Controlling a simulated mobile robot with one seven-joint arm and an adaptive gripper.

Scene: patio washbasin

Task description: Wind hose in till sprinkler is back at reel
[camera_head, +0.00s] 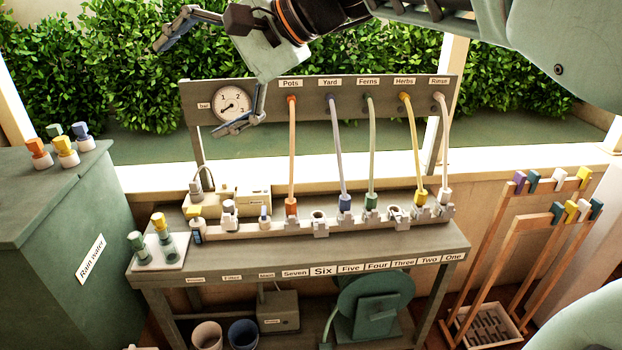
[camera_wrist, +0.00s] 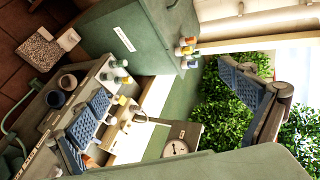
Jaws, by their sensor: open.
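The green hose reel (camera_head: 372,308) stands under the bench at the lower right of the head view. A pale green hose (camera_head: 329,326) curves down at its left side and leaves the picture at the bottom. A green curved hose (camera_wrist: 18,120) also shows at the left of the wrist view. I cannot make out a sprinkler in either view. My gripper (camera_head: 198,84) is open and empty, with its fingers spread wide. It is high above the bench's left part, in front of the gauge panel and far from the reel.
The bench (camera_head: 330,262) carries a rail with several coloured hose plugs, numbered Seven to One. The gauge panel (camera_head: 330,98) rises behind it. A green Rain water tank (camera_head: 50,240) stands left, a wooden rack (camera_head: 490,265) right. Two pots (camera_head: 207,335) stand below.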

